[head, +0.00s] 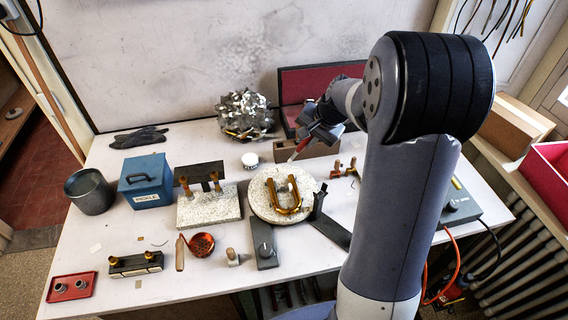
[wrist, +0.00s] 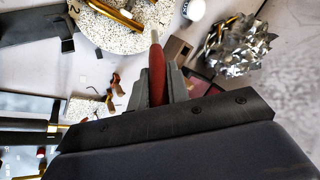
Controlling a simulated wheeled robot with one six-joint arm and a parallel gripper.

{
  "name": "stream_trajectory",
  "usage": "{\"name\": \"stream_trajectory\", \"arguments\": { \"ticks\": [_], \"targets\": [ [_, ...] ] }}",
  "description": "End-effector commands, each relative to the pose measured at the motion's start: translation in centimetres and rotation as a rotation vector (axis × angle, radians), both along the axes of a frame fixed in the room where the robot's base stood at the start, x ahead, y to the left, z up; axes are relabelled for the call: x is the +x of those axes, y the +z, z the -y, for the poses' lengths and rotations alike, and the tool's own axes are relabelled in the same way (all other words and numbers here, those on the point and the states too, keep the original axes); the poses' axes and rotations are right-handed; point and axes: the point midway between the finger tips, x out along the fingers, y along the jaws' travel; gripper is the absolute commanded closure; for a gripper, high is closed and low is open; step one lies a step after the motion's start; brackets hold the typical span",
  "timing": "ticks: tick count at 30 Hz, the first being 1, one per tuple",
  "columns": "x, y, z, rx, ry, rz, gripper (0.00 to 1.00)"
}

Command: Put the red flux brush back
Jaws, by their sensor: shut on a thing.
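The red flux brush (wrist: 157,75) is between the two grey fingers of my gripper (wrist: 159,84) in the wrist view, with its pale tip pointing away from me. In the head view my gripper (head: 318,131) is at the back of the table. There the brush (head: 299,148) slants down to the left in front of a brown open box (head: 319,149). The box also shows in the wrist view (wrist: 177,49), just right of the brush. I cannot tell whether the brush touches the box. My arm hides part of the area behind the gripper.
A round pale soldering board (head: 262,207) with a brass U-shaped tube (head: 287,207) lies in front. A white jar (head: 250,160) stands left of the box. A crumpled metal heap (head: 244,113) and a red-lined case (head: 300,83) are behind. Small clamps (head: 337,168) lie to the right.

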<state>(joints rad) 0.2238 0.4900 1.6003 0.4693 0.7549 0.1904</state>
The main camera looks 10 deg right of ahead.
Motion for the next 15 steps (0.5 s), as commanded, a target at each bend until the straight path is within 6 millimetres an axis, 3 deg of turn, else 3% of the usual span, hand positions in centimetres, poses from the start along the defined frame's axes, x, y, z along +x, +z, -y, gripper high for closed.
{"name": "stream_trajectory", "arguments": {
  "ticks": [15],
  "targets": [
    [9.6,-1.5,-1.7,-0.193,0.404,-0.042,1.0]
  ]
}}
